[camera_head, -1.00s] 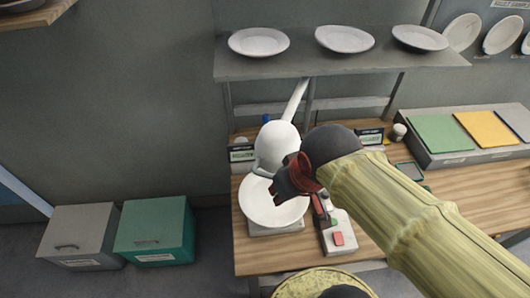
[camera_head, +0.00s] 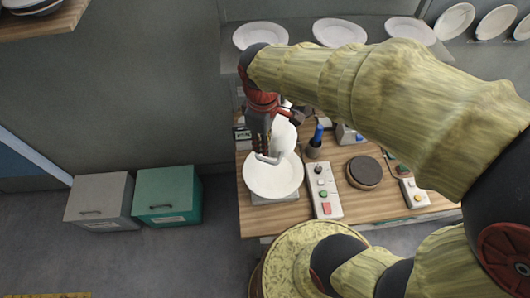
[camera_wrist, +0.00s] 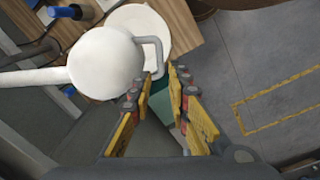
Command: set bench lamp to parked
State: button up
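The bench lamp has a round white head (camera_head: 285,138) above a white plate (camera_head: 272,178) on the bench. In the wrist view the lamp head (camera_wrist: 100,62) is at the left, with its white arm running to the left edge. A bent grey handle (camera_wrist: 154,48) sticks out from the head. My gripper (camera_wrist: 160,78) is open, and the handle's end shows between or just beyond its fingertips; I cannot tell whether they touch. In the head view my gripper (camera_head: 262,145) points down beside the lamp head and partly hides it, with the lamp's arm hidden behind my arm.
A shelf with several plates (camera_head: 339,32) is above the bench. A button panel (camera_head: 323,193), a dark round disc (camera_head: 365,172) and a cup with a blue item (camera_head: 314,147) stand right of the lamp. Grey (camera_head: 99,200) and teal (camera_head: 168,195) bins stand on the floor at left.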

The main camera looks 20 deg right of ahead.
aim_at(265, 159)
jog(key=shift+w+d+f+p, duration=0.1)
jog(key=shift+f+p, duration=0.05)
jog(key=shift+f, duration=1.8)
jog(key=shift+w+f+p, duration=0.1)
jog(key=shift+f+p, duration=0.05)
jog(key=shift+f, duration=1.8)
jog(key=c, duration=0.3)
grip_shut()
